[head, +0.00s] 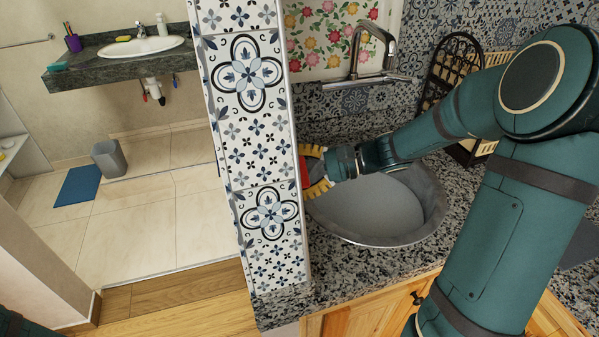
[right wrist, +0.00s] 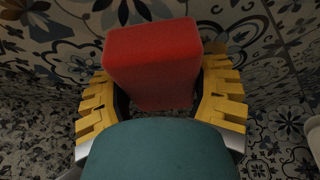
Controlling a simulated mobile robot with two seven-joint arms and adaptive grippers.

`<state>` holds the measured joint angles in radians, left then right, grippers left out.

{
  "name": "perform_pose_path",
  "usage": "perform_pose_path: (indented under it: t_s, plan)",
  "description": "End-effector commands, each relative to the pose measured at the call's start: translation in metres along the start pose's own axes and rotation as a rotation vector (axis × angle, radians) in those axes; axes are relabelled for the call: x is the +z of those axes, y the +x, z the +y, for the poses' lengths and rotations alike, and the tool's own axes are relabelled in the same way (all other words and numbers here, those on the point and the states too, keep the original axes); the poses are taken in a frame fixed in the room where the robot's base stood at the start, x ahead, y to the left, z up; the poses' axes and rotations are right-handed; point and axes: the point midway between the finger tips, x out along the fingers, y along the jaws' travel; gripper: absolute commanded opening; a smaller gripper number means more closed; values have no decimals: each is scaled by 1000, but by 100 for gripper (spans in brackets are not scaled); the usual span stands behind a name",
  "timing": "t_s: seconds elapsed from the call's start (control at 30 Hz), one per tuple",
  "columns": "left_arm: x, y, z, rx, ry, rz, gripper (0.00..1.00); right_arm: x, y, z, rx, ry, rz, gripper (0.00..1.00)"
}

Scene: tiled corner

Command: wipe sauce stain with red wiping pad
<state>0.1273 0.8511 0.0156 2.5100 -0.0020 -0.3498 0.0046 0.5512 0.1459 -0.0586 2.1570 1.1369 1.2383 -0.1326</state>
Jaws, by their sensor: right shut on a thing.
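My right gripper (head: 316,171) reaches over the left rim of the round sink, close to the patterned tile pillar. Its yellow fingers are shut on the red wiping pad (head: 304,172), of which only a sliver shows in the head view. In the right wrist view the red pad (right wrist: 152,60) sits as a block between the two yellow fingers of the gripper (right wrist: 160,95), facing tiled wall. I cannot tell whether the pad touches the tiles. No sauce stain can be made out in either view. My left gripper is not in view.
The tiled pillar (head: 262,150) stands just left of the gripper. The grey sink (head: 375,210) is set in a speckled granite counter (head: 285,303), with a metal faucet (head: 368,55) behind it. A black rack (head: 452,70) stands at the back right.

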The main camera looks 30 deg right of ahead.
Motion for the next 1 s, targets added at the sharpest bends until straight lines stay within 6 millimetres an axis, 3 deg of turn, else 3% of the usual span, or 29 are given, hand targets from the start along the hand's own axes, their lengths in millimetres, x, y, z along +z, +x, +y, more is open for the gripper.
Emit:
perform_pose_path:
  t_s: [0.6, 1.0]
  plan:
    - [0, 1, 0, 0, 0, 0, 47, 3, 9, -1, 0, 0, 1, 37]
    - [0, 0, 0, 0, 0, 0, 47, -17, 16, -21, 1, -1, 0, 37]
